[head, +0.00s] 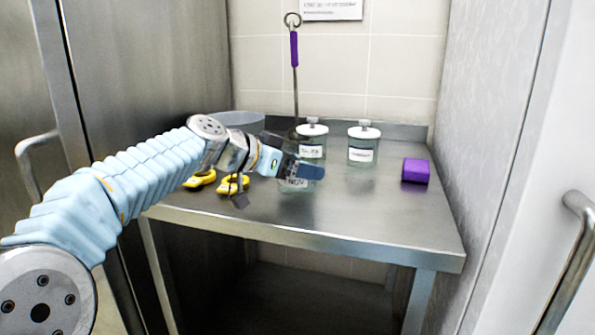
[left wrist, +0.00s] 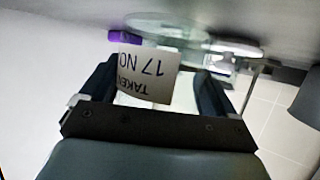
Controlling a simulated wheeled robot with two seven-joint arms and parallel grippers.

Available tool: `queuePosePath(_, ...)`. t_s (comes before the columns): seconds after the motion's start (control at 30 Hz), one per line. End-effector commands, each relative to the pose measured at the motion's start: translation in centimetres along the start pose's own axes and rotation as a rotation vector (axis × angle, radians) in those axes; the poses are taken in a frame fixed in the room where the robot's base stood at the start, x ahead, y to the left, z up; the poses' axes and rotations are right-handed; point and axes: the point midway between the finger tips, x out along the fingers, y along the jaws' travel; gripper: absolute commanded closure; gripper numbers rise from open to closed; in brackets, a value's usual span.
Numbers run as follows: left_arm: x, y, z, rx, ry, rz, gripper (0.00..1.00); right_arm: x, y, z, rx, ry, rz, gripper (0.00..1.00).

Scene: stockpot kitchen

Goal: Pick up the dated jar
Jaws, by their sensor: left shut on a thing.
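The dated jar (head: 297,186) is clear glass with a pale label. In the left wrist view its label (left wrist: 148,75) appears upside down and reads "TAKEN" and "17 NO", with the rest cut off by the edge of the label's visible part. My left gripper (head: 298,170) is shut on this jar, with one finger on each side of it in the wrist view (left wrist: 155,90). The gripper hides the jar's top in the head view. I cannot tell whether its base touches the table. My right gripper is not in view.
Two white-lidded labelled jars (head: 311,149) (head: 361,153) stand behind on the steel table (head: 350,215). A purple block (head: 416,171) lies at the right. Yellow-handled items (head: 233,184) lie under my left arm. A purple-handled tool (head: 294,50) rises at the back. The front right tabletop is clear.

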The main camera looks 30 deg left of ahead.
Motion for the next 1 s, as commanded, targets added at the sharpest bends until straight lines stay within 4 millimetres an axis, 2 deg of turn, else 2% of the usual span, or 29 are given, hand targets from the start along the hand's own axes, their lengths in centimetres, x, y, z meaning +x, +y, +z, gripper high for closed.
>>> queuePosePath(0.1, -1.0, 0.1, -2.4, 0.005, 0.007, -0.001, 0.68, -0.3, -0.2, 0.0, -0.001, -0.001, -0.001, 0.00)
queuePosePath(0.37, -6.4, 4.5, -6.8, 0.008, 0.007, -0.002, 0.68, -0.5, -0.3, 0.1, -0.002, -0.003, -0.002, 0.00)
queuePosePath(0.5, -9.0, 7.5, -7.1, 0.006, 0.006, -0.002, 0.68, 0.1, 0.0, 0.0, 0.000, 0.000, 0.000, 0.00)
queuePosePath(0.7, -11.4, 10.2, -7.7, 0.004, 0.006, -0.001, 0.68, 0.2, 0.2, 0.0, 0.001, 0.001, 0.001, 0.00)
queuePosePath(1.0, -12.4, 11.3, -7.9, 0.002, 0.003, -0.001, 0.68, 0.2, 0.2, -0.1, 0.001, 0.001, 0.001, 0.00)
